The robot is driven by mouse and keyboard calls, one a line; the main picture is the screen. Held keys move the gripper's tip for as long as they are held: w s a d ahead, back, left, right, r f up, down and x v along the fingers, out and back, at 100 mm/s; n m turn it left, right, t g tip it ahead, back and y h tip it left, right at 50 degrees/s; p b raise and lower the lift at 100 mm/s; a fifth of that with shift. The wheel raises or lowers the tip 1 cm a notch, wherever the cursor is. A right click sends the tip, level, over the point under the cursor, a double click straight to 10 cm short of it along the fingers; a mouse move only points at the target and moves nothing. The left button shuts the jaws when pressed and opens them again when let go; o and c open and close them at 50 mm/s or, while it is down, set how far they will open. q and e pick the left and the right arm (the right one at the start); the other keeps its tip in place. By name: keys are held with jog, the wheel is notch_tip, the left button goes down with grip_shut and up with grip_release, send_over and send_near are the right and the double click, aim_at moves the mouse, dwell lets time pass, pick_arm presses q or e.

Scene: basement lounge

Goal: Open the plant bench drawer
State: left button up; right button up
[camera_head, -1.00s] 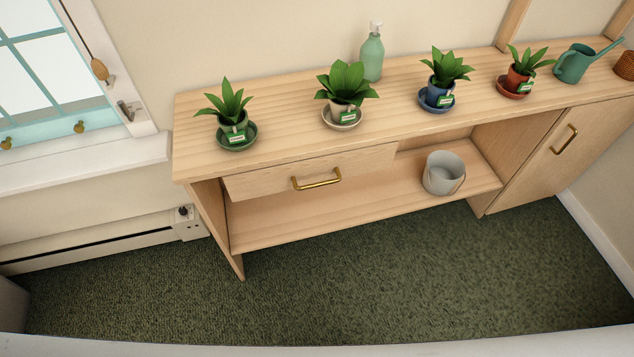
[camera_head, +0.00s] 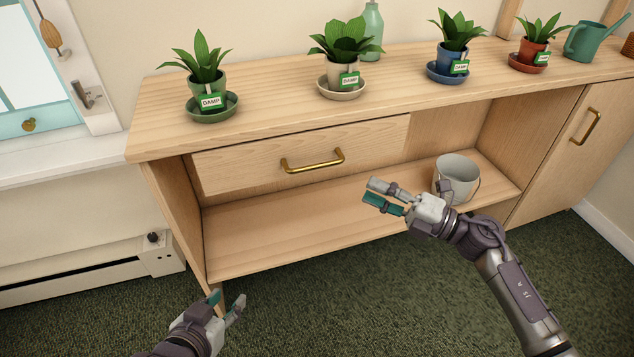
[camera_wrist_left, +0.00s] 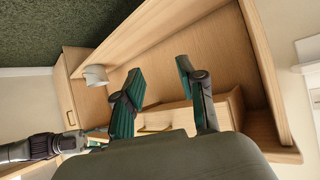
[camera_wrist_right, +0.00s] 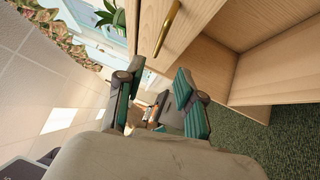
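The plant bench (camera_head: 290,95) is light wood and its drawer (camera_head: 250,160) is shut, flush under the top at the left. The drawer has a brass bar handle (camera_head: 313,162), which also shows in the right wrist view (camera_wrist_right: 168,27) and the left wrist view (camera_wrist_left: 154,129). My right gripper (camera_head: 374,194) is open and empty, in front of the bench, below and right of the handle and apart from it. My left gripper (camera_head: 228,300) is open and empty, low at the bench's front left leg.
Potted plants in saucers, a green bottle (camera_head: 372,32) and a watering can (camera_head: 592,40) stand on top. A grey bucket (camera_head: 455,176) sits on the lower shelf behind my right gripper. A cupboard door (camera_head: 570,140) is at right. Carpet in front is clear.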

aim_at(316, 166)
pick_arm(q)
jog(key=w+d+r+t+h+b, duration=0.1)
jog(key=w+r+t, duration=0.2)
jog(key=r, duration=0.2)
jog(key=shift+w+d+t, duration=0.2)
jog(key=shift+d+t, duration=0.1)
jog(key=shift+t, duration=0.1)
pick_arm(e)
jog(key=shift+x, duration=6.9)
pick_arm(q)
jog(key=shift+r, duration=0.1)
pick_arm(e)
jog(key=shift+r, duration=0.15)
jog(key=shift+s, duration=0.1)
grip_shut()
